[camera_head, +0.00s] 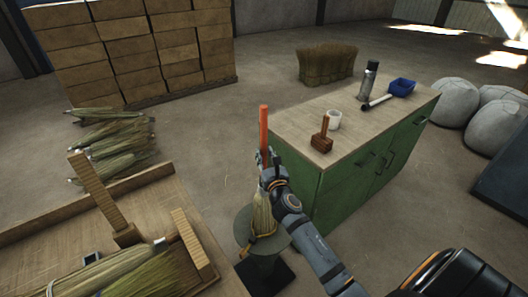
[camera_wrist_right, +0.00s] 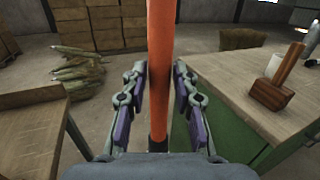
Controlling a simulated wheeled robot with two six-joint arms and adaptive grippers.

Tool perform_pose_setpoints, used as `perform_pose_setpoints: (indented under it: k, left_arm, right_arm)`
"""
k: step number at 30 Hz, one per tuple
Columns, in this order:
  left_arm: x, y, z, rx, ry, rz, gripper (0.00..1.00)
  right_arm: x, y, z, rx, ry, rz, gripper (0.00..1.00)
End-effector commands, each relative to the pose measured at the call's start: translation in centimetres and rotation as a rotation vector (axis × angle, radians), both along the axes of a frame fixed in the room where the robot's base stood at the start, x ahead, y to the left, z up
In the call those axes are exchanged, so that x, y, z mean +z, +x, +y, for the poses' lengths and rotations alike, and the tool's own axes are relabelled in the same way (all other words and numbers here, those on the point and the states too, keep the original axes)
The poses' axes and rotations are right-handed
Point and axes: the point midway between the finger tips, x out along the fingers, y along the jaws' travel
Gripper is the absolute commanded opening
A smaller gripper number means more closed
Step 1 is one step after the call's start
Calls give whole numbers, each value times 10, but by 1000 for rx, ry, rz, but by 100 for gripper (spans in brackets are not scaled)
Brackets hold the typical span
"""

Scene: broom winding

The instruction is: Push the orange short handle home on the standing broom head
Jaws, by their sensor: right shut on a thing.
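The orange short handle (camera_head: 263,128) stands about upright above the broom head. My right gripper (camera_head: 264,157) is shut on it, low on the handle. In the right wrist view the handle (camera_wrist_right: 161,60) runs between the two fingers and has a dark band near its lower end. The standing broom head (camera_head: 262,218) is straw-coloured and sits on a grey-green round stand (camera_head: 243,222), directly below the gripper. My gripper and forearm hide the joint between handle and broom head, so I cannot tell how deep the handle sits. My left gripper is not in view.
A green cabinet (camera_head: 340,190) stands close on the right, with a wooden mallet (camera_head: 323,136), white cup (camera_head: 334,120), flask (camera_head: 369,80) and blue scoop (camera_head: 402,87) on top. A wooden bench (camera_head: 150,205) with straw bundles is at left. Open floor lies behind the handle.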

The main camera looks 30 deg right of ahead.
Motion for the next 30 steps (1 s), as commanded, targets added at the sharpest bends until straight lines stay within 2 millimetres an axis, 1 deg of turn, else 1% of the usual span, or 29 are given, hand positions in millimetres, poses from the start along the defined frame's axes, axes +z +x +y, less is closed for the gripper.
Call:
perform_pose_setpoints:
  k: [1,5,6,11,12,19,22,23,26,30]
  left_arm:
    - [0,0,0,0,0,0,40]
    - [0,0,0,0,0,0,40]
    - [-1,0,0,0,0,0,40]
    - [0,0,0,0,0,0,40]
    - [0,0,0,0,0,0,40]
    - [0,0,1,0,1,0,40]
    - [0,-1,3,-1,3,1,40]
    - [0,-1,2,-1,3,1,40]
    - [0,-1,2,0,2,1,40]
    - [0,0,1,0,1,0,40]
  right_arm:
    - [-7,-1,-1,-3,4,11,0]
    - [-8,-1,-1,-4,6,14,0]
    - [-8,-1,-1,-4,6,14,31]
    - [-7,-1,-1,-3,4,11,53]
    - [-6,-1,-1,-3,4,10,55]
    - [-5,-1,-1,-2,3,9,55]
    - [-5,-5,1,-2,2,10,55]
    - [-6,-9,1,-2,2,10,55]
    - [-7,-27,6,-1,5,10,55]
    - [-9,-62,14,-2,4,13,55]
